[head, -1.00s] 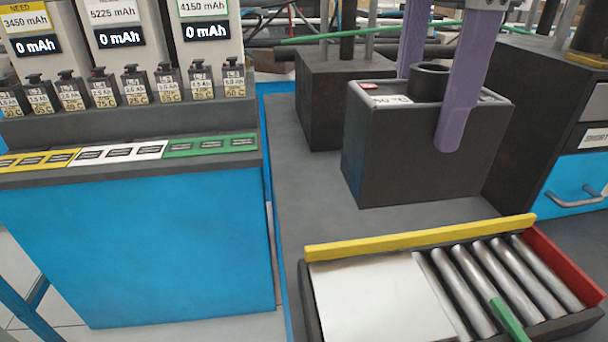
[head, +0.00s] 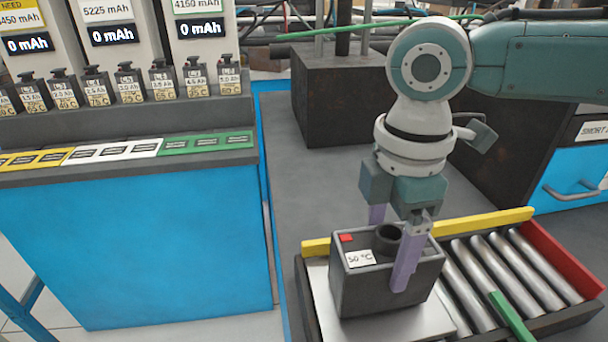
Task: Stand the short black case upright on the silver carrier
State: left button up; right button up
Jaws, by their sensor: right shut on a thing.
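The short black case (head: 362,290) stands upright on the silver carrier (head: 318,283), near its middle. It has a round collar on top, a red mark and a "50 °C" label. My right gripper (head: 392,250) is shut on the case from above, with lilac fingers on its near and far sides. The case's base looks level with the plate; whether its full weight rests there I cannot tell. My left gripper is not in view.
The carrier sits at the left end of a roller conveyor (head: 497,268) with a yellow rail (head: 480,223) behind and a red end wall (head: 545,263). A green bar (head: 511,318) lies across the rollers. A larger dark block (head: 335,100) stands behind. Several small batteries (head: 126,82) line the left rack.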

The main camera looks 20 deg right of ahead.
jog(key=shift+w+f, duration=0.1)
jog(key=shift+f, duration=0.1)
jog(key=shift+f, duration=0.15)
jog(key=o, duration=1.5)
